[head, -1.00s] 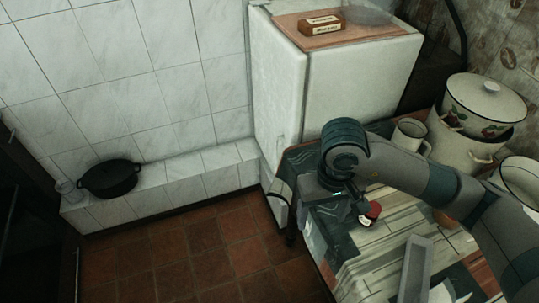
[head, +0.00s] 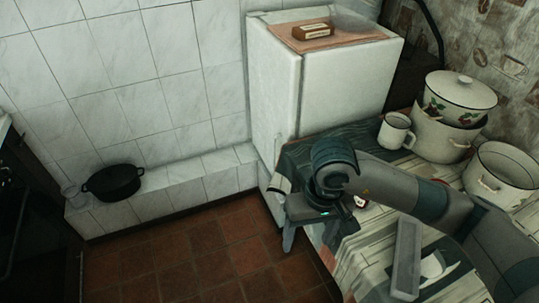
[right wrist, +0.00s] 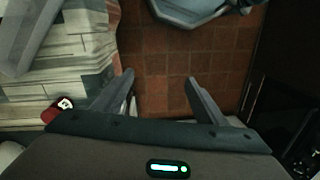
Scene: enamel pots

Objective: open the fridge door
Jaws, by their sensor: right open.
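The white fridge (head: 345,80) stands against the tiled wall. Its door (head: 273,95) is the narrow side facing left, and it looks shut against the body. I cannot make out a handle clearly. My right gripper (head: 287,228) is in front of the fridge's lower part, beside the table edge, with its fingers pointing down and left. In the right wrist view the right gripper (right wrist: 159,80) is open, with nothing between its fingers and brown floor tiles beyond. It is apart from the door. My left gripper is not in view.
A table with a patterned cloth (head: 370,240) stands right of the gripper. It carries a mug (head: 396,131), enamel pots (head: 460,100) and a small red item (right wrist: 57,108). A black pot (head: 113,182) sits on the tiled ledge. The floor (head: 190,260) left of the fridge is clear.

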